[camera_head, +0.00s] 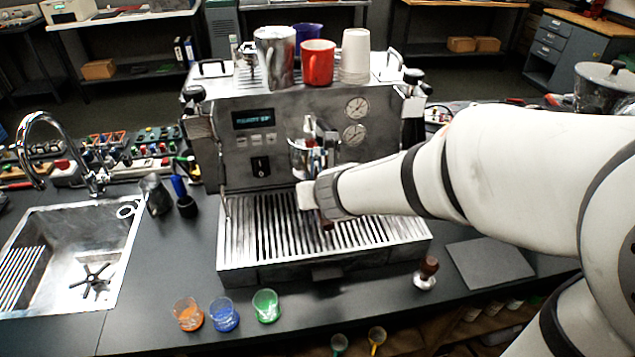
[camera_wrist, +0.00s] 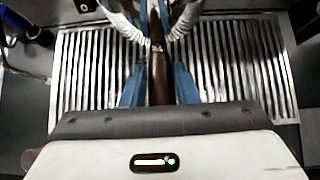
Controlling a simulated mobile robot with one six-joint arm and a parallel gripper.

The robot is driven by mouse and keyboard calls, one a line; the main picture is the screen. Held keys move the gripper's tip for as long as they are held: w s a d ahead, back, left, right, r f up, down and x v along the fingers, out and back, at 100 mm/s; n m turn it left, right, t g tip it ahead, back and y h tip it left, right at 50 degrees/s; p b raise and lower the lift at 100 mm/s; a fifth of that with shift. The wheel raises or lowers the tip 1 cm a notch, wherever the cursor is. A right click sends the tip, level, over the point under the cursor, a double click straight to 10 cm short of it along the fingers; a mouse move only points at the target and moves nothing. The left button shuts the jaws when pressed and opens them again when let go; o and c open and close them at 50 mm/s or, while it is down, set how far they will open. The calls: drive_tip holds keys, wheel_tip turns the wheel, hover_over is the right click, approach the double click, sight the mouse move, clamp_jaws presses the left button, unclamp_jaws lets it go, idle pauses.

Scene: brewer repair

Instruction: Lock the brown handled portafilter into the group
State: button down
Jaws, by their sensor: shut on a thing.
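The brewer (camera_head: 290,110) is a steel machine with a lit display, two gauges and a slatted drip tray (camera_head: 250,235). Its group (camera_head: 305,150) is at the middle of the front, partly hidden by my arm and gripper. My gripper (camera_head: 326,205) is in front of the group, above the drip tray. In the wrist view my gripper (camera_wrist: 160,88) has its blue fingers shut on the brown handle of the portafilter (camera_wrist: 158,75), which points away towards the machine. The portafilter's brown handle (camera_head: 327,224) shows just below my gripper. I cannot tell whether its head is seated in the group.
A red mug (camera_head: 317,63), a steel pitcher (camera_head: 275,55) and white cups (camera_head: 355,55) stand on the brewer. Orange, blue (camera_head: 224,315) and green glasses stand at the counter's front. A tamper (camera_head: 427,272) and dark mat (camera_head: 488,263) lie at the right, a sink (camera_head: 75,255) at the left.

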drive_tip(key=c, duration=1)
unclamp_jaws()
drive_tip(key=shift+c, duration=0.2)
drive_tip(key=p+v, duration=0.4)
drive_tip(key=v, duration=0.3)
drive_tip(key=shift+w+a+r+p, duration=0.1)
drive_tip(key=shift+w+r+p, duration=0.05)
drive_tip(key=shift+p, duration=0.15)
drive_tip(key=shift+s+r, duration=0.2)
drive_tip(key=shift+s, duration=0.25)
drive_tip(key=s+d+m+g+h+b, duration=0.15)
drive_tip(key=d+m+h, duration=0.35)
drive_tip(key=d+m, duration=1.15)
drive_tip(key=s+f+m+g+y+b, duration=0.2)
drive_tip(key=s+m, duration=0.8)
drive_tip(key=m, duration=1.2)
drive_tip(key=shift+a+g+y+b, duration=0.15)
drive_tip(key=shift+g+y+b, duration=0.15)
drive_tip(key=shift+g+b, duration=0.55)
